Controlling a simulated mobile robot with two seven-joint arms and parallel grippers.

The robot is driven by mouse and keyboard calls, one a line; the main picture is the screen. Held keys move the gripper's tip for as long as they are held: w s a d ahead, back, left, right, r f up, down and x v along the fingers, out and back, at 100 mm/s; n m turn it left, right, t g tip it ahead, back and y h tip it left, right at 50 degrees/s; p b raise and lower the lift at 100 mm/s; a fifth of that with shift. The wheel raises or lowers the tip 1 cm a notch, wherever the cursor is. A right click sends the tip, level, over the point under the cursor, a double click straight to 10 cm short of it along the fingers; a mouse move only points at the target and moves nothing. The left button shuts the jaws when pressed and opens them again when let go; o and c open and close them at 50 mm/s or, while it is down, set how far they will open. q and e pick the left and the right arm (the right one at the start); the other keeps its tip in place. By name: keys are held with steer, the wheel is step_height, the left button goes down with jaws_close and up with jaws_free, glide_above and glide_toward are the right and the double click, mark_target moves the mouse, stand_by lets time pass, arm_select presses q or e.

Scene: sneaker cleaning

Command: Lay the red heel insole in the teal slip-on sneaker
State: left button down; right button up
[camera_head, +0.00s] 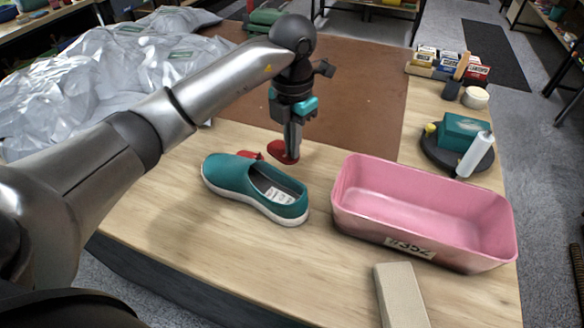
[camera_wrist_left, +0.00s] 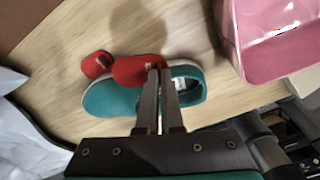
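The teal slip-on sneaker (camera_head: 240,184) lies upright on the wooden table, its dark opening facing up at its right half, with a pale patch inside. My left gripper (camera_head: 292,150) points down just behind the sneaker. Its fingers are close together on a red heel insole (camera_head: 284,154), which appears held. In the left wrist view this insole (camera_wrist_left: 136,71) sits at the fingertips (camera_wrist_left: 160,72) and covers part of the sneaker (camera_wrist_left: 106,101). A second red insole (camera_head: 250,155) lies on the table behind the sneaker; it also shows in the left wrist view (camera_wrist_left: 96,65). My right gripper is not visible.
A pink bin (camera_head: 365,220) labelled #352 stands right of the sneaker. A beige block (camera_head: 400,295) lies in front of it. A dark round tray (camera_head: 432,158) with a teal box and white bottle is at the back right. Silvery plastic bags (camera_head: 110,80) are at the left. The front left table is clear.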

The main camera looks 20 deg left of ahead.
arm_select(q)
step_height(320, 180, down, 6)
steer(key=shift+f, duration=0.25)
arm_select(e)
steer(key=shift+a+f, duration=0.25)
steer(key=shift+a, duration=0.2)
arm_select(q)
steer(key=shift+f+b, duration=0.5)
steer(key=shift+b, duration=0.15)
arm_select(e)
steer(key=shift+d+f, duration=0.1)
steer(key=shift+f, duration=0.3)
arm_select(q)
steer(key=c, duration=1.1)
jaws_free()
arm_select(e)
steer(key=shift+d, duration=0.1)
arm_select(q)
steer(key=shift+r+p, duration=0.45)
steer(key=shift+r, duration=0.05)
step_height(320, 180, up, 12)
steer(key=shift+r+p, duration=0.1)
steer(key=shift+p, duration=0.3)
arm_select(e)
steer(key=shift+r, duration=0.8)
